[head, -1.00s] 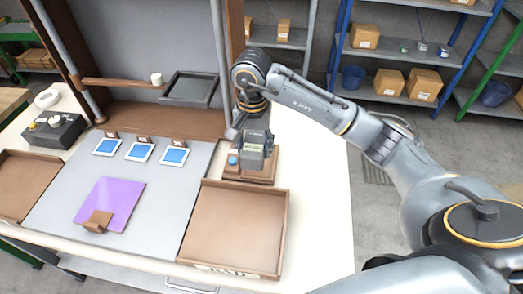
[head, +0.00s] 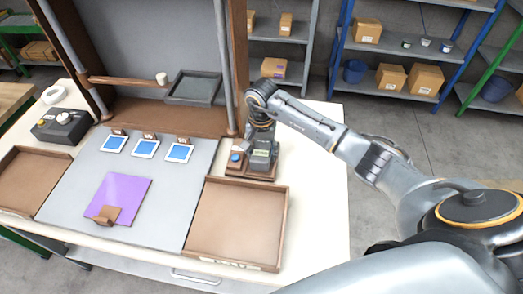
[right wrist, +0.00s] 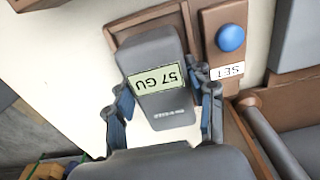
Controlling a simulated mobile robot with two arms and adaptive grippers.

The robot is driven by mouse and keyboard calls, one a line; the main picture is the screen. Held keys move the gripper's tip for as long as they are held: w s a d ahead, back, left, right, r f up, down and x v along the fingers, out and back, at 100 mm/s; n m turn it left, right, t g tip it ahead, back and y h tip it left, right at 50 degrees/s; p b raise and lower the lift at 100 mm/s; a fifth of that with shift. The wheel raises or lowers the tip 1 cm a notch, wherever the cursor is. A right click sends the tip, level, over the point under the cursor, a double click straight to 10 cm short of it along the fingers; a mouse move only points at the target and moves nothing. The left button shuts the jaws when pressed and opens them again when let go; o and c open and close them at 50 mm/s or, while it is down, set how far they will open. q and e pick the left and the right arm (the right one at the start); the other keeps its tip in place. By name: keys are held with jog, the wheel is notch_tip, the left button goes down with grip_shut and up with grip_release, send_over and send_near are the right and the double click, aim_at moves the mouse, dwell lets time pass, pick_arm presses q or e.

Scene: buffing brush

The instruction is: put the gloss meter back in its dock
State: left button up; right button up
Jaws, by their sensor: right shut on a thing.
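The gloss meter (head: 264,155) is a dark grey block with a pale green display. In the right wrist view the gloss meter (right wrist: 155,95) reads "57 GU". My right gripper (head: 262,142) is shut on it, with a finger on each side, and holds it from above. The brown dock (head: 258,174) is directly under the meter; its rim (right wrist: 122,38) shows past the meter's far end. I cannot tell whether the meter is fully seated. A blue SET button (right wrist: 230,38) is beside the dock. My left gripper is not in view.
An empty brown tray (head: 238,222) stands just in front of the dock. Three blue-faced tiles (head: 146,148) and a purple panel (head: 124,198) lie on the grey mat to the left. A post (head: 226,70) rises close behind the dock. White tabletop is clear at right.

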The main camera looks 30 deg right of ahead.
aim_at(262, 150)
jog(key=shift+f, duration=0.15)
jog(key=o, duration=1.1)
jog(key=shift+o, duration=0.2)
jog(key=shift+r, duration=0.3)
notch_tip(262, 150, up, 10)
jog(key=b, duration=0.3)
jog(key=shift+r, duration=0.25)
jog(key=shift+r+b, duration=0.3)
jog(key=shift+r, duration=0.35)
